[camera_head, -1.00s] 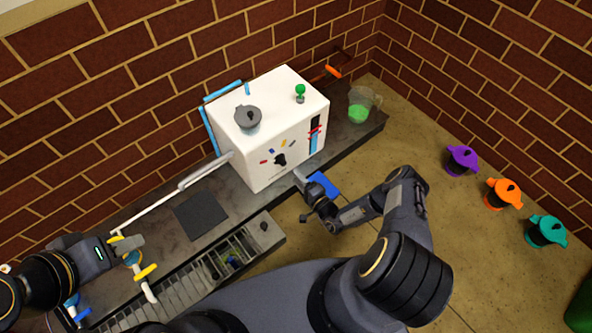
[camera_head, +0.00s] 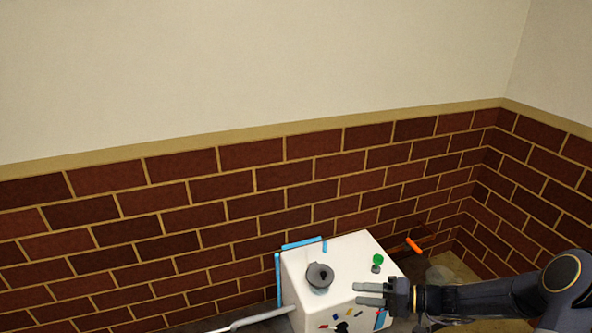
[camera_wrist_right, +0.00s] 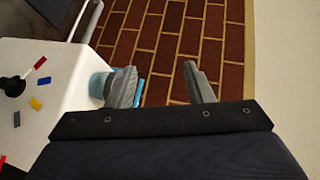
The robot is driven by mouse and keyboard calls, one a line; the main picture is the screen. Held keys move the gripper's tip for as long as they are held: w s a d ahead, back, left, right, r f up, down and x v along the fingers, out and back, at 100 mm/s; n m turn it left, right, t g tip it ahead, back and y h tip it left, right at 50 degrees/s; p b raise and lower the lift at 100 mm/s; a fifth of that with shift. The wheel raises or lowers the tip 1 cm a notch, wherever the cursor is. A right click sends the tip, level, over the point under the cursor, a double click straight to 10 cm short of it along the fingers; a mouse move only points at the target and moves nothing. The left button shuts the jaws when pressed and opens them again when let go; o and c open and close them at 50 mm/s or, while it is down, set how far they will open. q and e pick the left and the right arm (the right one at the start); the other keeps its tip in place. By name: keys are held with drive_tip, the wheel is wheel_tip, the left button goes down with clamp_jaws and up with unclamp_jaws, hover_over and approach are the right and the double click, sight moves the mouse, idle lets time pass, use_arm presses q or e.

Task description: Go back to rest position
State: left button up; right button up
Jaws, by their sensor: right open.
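My right gripper (camera_head: 370,294) reaches in from the right in the head view, in front of the white box-shaped machine (camera_head: 300,265). Its two fingers point left, are apart and hold nothing. In the right wrist view the open fingers (camera_wrist_right: 162,88) show against the brick wall, with the white machine (camera_wrist_right: 55,75) to their left. My left gripper is outside both current views.
A brick wall (camera_head: 200,220) closes off the back. The counter is mostly below the head view.

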drive_tip(key=s+r+n+g+h, duration=0.25)
drive_tip(key=s+r+h, duration=0.25)
drive_tip(key=s+r, duration=0.9)
drive_tip(key=s+d+m+t+h, duration=0.1)
drive_tip(key=s+d+t+h, duration=0.15)
drive_tip(key=s, duration=0.45)
drive_tip(key=s+d+m+t+h, duration=0.1)
drive_tip(key=s+h, duration=0.2)
drive_tip(key=s, duration=0.4)
wheel_tip(320, 180, up, 26)
drive_tip(key=p, duration=2.5)
drive_tip(key=shift+f, duration=0.25)
